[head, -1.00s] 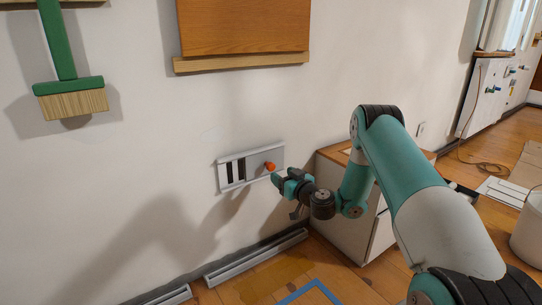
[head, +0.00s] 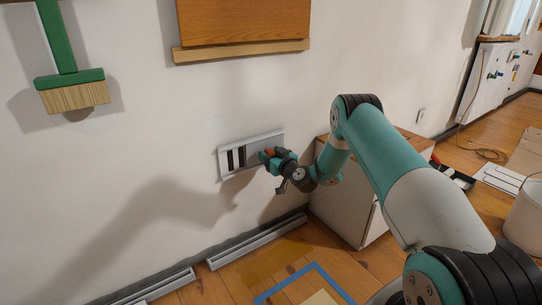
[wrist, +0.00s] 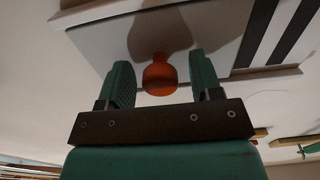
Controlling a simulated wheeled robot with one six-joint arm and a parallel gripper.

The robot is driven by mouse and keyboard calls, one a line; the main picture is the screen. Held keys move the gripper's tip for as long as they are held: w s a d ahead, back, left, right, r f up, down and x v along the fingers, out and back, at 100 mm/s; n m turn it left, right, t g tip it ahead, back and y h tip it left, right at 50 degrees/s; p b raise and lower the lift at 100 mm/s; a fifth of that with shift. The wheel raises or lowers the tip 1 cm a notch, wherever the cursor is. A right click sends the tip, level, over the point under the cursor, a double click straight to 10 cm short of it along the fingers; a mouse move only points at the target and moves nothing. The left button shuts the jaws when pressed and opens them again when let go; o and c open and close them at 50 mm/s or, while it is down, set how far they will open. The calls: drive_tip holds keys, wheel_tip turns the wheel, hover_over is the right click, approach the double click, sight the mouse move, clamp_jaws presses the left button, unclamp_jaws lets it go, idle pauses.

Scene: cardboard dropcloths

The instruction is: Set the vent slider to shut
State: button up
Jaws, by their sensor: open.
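The vent (head: 224,162) is a pale grey framed panel on the white wall, with dark slots showing at its left part. Its orange knob (wrist: 160,75) shows in the wrist view between my two fingers, in front of the plain grey slider plate (wrist: 95,38). My gripper (head: 265,157) is at the right part of the vent in the head view and mostly hides the knob there. In the wrist view my gripper (wrist: 163,82) is open, with a finger on each side of the knob and a gap beside it.
A white cabinet (head: 345,205) with a wooden top stands right of the vent, beneath my arm. A grey baseboard strip (head: 257,243) runs below. A wooden board (head: 243,25) and a green-handled brush (head: 73,92) hang above on the wall.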

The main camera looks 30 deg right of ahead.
clamp_jaws()
drive_tip(key=a+p, duration=0.1)
drive_tip(key=a, duration=0.7)
drive_tip(key=shift+s+a+p, duration=0.15)
drive_tip(key=shift+a+p, duration=0.1)
drive_tip(key=shift+p, duration=0.15)
unclamp_jaws()
drive_tip(key=shift+a, duration=0.2)
drive_tip(key=shift+d, duration=0.15)
